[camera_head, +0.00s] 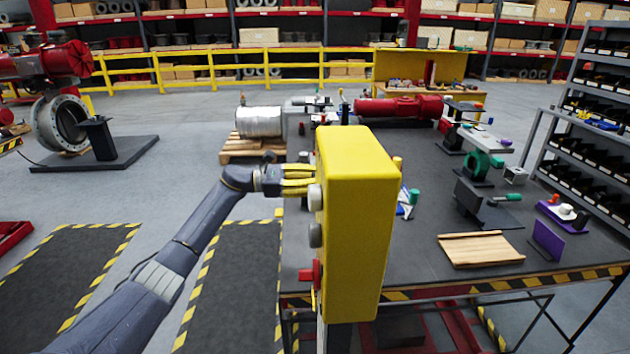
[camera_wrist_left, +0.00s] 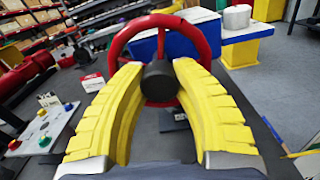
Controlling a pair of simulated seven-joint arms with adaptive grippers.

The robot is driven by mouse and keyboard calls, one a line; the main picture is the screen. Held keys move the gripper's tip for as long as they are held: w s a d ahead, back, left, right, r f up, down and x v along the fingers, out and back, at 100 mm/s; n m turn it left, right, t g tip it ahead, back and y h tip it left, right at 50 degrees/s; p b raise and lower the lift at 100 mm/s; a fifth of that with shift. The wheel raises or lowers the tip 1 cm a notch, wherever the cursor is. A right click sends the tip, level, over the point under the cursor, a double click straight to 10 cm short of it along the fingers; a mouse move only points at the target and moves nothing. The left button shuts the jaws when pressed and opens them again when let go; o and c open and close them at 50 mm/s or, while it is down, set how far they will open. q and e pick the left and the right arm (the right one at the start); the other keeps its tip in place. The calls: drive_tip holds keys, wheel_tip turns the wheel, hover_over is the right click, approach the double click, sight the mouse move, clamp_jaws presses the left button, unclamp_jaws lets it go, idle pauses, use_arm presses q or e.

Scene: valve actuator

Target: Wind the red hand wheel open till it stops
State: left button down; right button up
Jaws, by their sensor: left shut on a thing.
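The red hand wheel (camera_wrist_left: 160,20) shows in the left wrist view, straight ahead of my left gripper (camera_wrist_left: 158,72). Its dark round hub (camera_wrist_left: 160,84) sits between my two yellow fingers, one on each side. The fingers are closed in on the hub, and the lower part of the wheel is partly hidden by them. In the head view my left gripper (camera_head: 304,183) reaches in from the left, its fingertips passing behind a tall yellow box. The hand wheel does not show there; the box covers that spot. My right gripper is not in view.
The yellow box (camera_head: 357,215) with side knobs stands close in front. The dark workbench (camera_head: 400,255) holds a wooden board (camera_head: 480,249), a red cylinder (camera_head: 398,107) and several fixtures. In the wrist view a button panel (camera_wrist_left: 42,132) lies left. Open floor lies left of the bench.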

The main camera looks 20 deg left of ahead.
use_arm(q)
drive_tip(key=n, duration=0.4)
drive_tip(key=shift+f+n, duration=0.1)
drive_tip(key=shift+n, duration=0.3)
drive_tip(key=n, duration=0.3)
drive_tip(key=shift+s+n, duration=0.1)
drive_tip(key=shift+n, duration=0.2)
drive_tip(key=n, duration=0.8)
drive_tip(key=shift+d, duration=0.1)
drive_tip(key=n, duration=0.4)
drive_tip(key=shift+n, duration=0.3)
drive_tip(key=n, duration=0.3)
drive_tip(key=shift+n, duration=0.4)
drive_tip(key=n, duration=0.3)
drive_tip(key=shift+n, duration=2)
